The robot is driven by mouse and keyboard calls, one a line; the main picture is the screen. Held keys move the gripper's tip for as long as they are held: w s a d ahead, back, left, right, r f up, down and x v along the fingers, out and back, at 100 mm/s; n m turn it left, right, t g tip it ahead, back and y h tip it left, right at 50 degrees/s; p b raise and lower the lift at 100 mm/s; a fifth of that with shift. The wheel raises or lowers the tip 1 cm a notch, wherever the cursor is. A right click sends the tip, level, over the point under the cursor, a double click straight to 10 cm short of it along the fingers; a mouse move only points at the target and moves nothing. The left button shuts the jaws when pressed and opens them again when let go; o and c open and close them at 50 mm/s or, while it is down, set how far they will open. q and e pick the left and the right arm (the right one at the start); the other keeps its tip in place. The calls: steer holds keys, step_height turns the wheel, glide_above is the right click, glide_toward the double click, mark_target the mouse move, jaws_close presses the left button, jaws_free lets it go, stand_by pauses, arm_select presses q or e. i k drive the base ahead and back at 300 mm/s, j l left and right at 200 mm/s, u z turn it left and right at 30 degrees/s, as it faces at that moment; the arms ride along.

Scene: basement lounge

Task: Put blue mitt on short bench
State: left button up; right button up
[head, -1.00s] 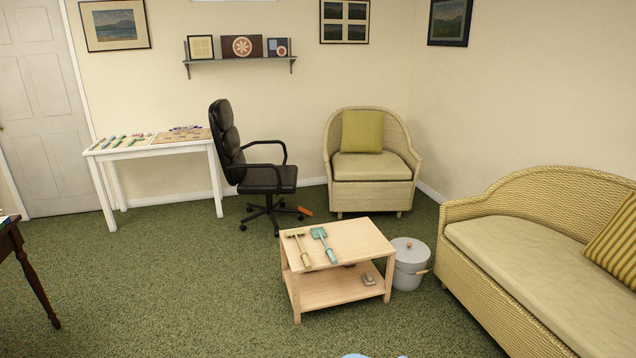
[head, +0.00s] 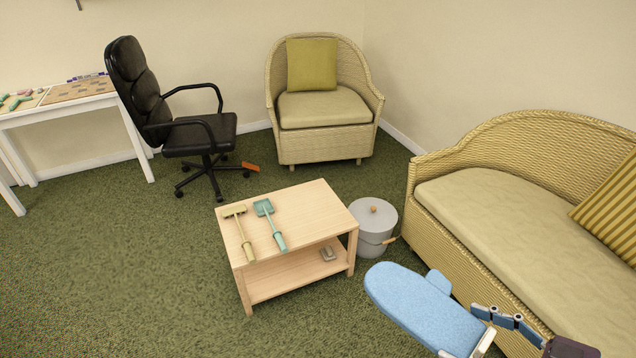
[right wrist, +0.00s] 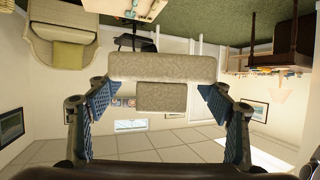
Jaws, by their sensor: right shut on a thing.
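The blue mitt (head: 420,308) is held in the air at the lower right of the head view, its rounded end pointing up and left and its thumb on the upper side. My right gripper (head: 482,328) is shut on its cuff end. In the right wrist view a grey-beige piece (right wrist: 160,68) lies between my two fingers; I cannot tell which part of the mitt it is. The short bench (head: 318,208) is low, light wood, with a lower shelf, left of and beyond the mitt. My left gripper is not in view.
A yellowish tool (head: 240,232) and a teal tool (head: 270,223) lie on the bench's left half; its right half is clear. A small grey item (head: 328,254) is on the shelf. A grey lidded bin (head: 371,228) and wicker sofa (head: 450,245) stand right. Carpet at left is free.

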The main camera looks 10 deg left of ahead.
mark_target(317, 205)
steer(key=i+u, duration=0.2)
steer(key=i, duration=0.35)
steer(key=i+l+u, duration=0.2)
steer(key=i, duration=0.3)
steer(key=i+l+u, duration=0.2)
steer(key=i, duration=0.35)
steer(key=i+l+u, duration=0.2)
steer(key=i, duration=0.3)
